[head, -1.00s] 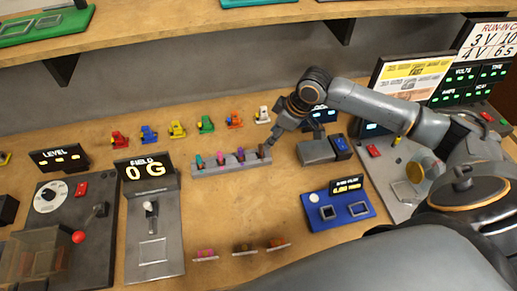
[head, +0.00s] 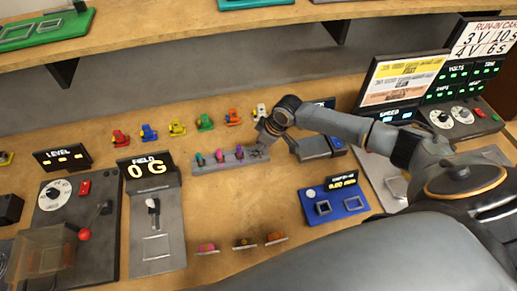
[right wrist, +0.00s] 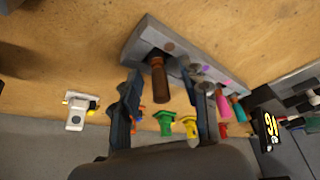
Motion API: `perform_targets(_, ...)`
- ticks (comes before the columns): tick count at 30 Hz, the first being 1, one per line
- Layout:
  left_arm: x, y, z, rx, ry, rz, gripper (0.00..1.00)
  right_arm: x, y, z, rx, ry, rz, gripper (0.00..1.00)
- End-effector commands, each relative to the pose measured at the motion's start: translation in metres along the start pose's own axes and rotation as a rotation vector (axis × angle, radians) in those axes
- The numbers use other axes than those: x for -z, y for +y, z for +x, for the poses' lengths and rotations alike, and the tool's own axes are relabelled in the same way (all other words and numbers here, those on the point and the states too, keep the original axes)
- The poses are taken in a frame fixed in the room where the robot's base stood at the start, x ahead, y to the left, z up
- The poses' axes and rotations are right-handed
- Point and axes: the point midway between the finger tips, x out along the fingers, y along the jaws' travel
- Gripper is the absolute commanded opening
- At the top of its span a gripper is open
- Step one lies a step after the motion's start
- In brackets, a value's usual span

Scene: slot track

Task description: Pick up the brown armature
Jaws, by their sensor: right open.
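The brown armature (right wrist: 158,78) stands upright at one end of the grey slotted rack (right wrist: 150,35) in the right wrist view. In the head view it is hidden behind my right gripper (head: 263,150), at the right end of the rack (head: 205,168). My right gripper (right wrist: 167,82) is open; its fingers reach either side of the brown armature, which is nearer the left finger. I cannot tell whether they touch. Teal (head: 199,159), pink (head: 219,156) and purple (head: 238,153) armatures stand in the rack's other slots. My left gripper is not in view.
A row of small coloured pieces, including a white one (right wrist: 76,110) and a green one (head: 205,122), stands behind the rack. A grey box (head: 318,148) stands right of the rack, and a blue panel (head: 345,208) nearer front.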

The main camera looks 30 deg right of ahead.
Motion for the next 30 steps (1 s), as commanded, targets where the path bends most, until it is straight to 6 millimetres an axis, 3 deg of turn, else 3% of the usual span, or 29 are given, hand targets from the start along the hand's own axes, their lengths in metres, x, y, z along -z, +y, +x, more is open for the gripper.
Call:
perform_targets(4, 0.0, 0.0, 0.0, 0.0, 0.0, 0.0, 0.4, 0.0, 0.0, 0.0, 0.0, 0.0, 0.0, 0.44)
perform_targets(11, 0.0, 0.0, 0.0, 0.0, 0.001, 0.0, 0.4, 0.0, 0.0, 0.0, 0.0, 0.0, 0.0, 0.0)
perform_targets(23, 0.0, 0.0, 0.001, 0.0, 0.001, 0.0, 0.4, 0.001, 0.0, -0.003, 0.0, 0.002, -0.001, 0.0)
perform_targets(30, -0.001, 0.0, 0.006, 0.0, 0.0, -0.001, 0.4, 0.011, 0.001, -0.025, -0.001, 0.003, -0.001, 0.0)
